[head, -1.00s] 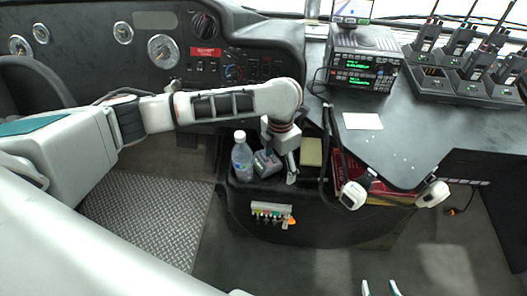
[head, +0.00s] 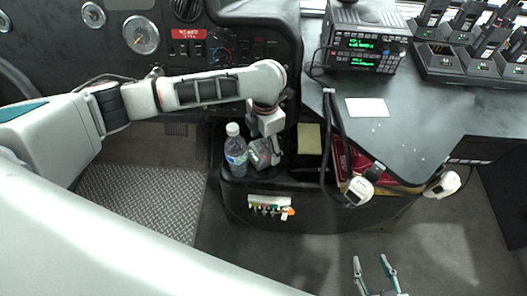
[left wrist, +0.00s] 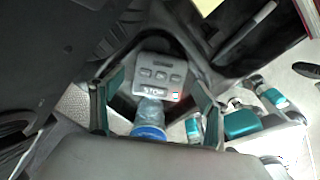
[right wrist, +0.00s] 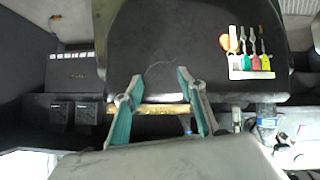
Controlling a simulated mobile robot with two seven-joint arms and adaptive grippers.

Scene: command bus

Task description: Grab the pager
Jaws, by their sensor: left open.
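A grey boxy device with several buttons, which looks like the pager (head: 259,153), stands in the console bin beside a water bottle (head: 235,151). It also shows face-on in the left wrist view (left wrist: 160,75). My left gripper (head: 274,147) is open above the bin, at the right of the device in the head view. In the left wrist view, its two teal-padded fingers (left wrist: 153,68) stand on either side of the device, which lies a little beyond them. Contact cannot be made out. My right gripper (head: 373,261) is open and empty, low over the floor.
The bottle stands close against the device's left side. A yellow pad (head: 309,138) and red folders (head: 352,160) are to the right in the console. A dark cable hangs beside them. The black desk (head: 420,130) overhangs on the right, with white handsets (head: 359,191) at its edge.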

